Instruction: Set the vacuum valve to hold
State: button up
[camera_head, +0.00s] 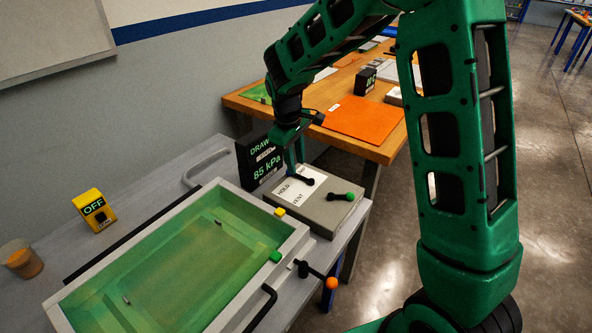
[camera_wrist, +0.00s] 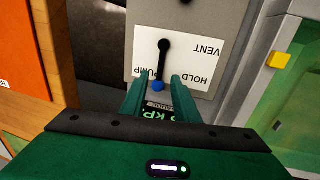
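The vacuum valve is a black lever (camera_wrist: 162,62) with a blue knob (camera_wrist: 158,86), on a white label (camera_wrist: 195,60) reading PUMP, HOLD and VENT. The lever points along PUMP, with HOLD and VENT to its right in the wrist view. In the head view the lever (camera_head: 301,179) lies on the grey valve box (camera_head: 325,215); its knob is hidden by my gripper there. My gripper (camera_wrist: 158,84) is open, with one finger on each side of the blue knob and visible gaps between. I cannot tell its exact height against the knob.
A black display (camera_head: 262,160) reading DRAW, 85 kPa stands close beside the box. A second lever with a green knob (camera_head: 350,196) is on the box. The green bath (camera_head: 60,317) stands to the left, with an orange-knobbed handle (camera_head: 331,283). A wooden table (camera_head: 240,103) is behind.

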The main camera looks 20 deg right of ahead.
aim_at(298, 174)
jog(key=shift+w+d+f, duration=0.15)
jog(key=shift+d+f, duration=0.05)
jog(key=shift+f, duration=0.8)
jog(key=shift+w+d+f, duration=0.1)
jog(key=shift+d+f, duration=0.05)
jog(key=shift+f, duration=0.85)
grip_shut()
